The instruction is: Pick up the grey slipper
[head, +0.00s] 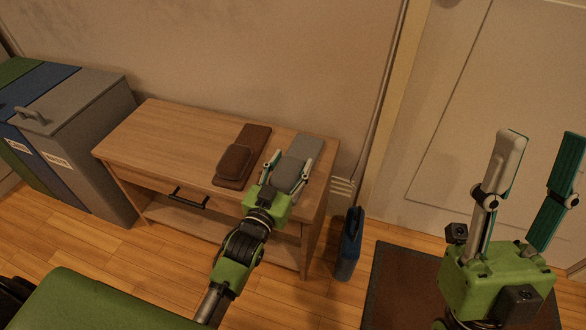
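The grey slipper (306,147) lies on the right end of the wooden bench, beside a brown slipper (253,140). My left gripper (292,163) reaches in from the front, low over the grey slipper. Its fingers are spread, one on each side of the slipper's rounded strap part. I cannot tell whether the fingers touch it. My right gripper (545,150) is open and empty, raised at the right of the view, well away from the bench.
The wooden bench (165,135) stands against the wall, with a drawer and a low shelf. Grey, blue and green bins (85,100) stand to its left. A blue container (349,246) stands on the floor to its right. A dark mat (395,290) lies before a door.

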